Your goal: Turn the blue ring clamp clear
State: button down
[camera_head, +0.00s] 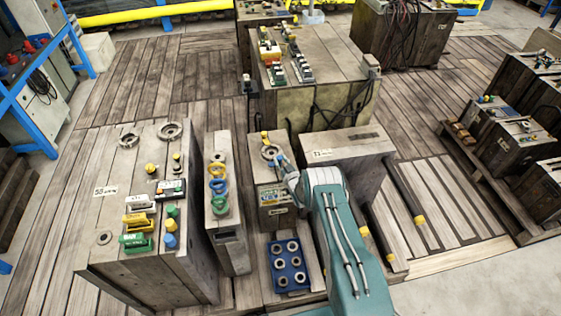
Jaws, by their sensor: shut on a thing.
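A blue ring (218,186) sits on top of a narrow grey block left of centre. A grey ring (270,152) shows just left of the gripper.
A large block (105,220) with coloured plugs and two grey rings stands at left. A blue tray (277,284) with several round sockets lies in front of the small block. A bigger block with cables stands behind (320,71).

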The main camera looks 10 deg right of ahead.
jog(key=shift+w+r, duration=0.1)
jog(key=shift+c, duration=2)
grip_release()
jog(key=v, duration=1.2)
jog(key=x, duration=1.2)
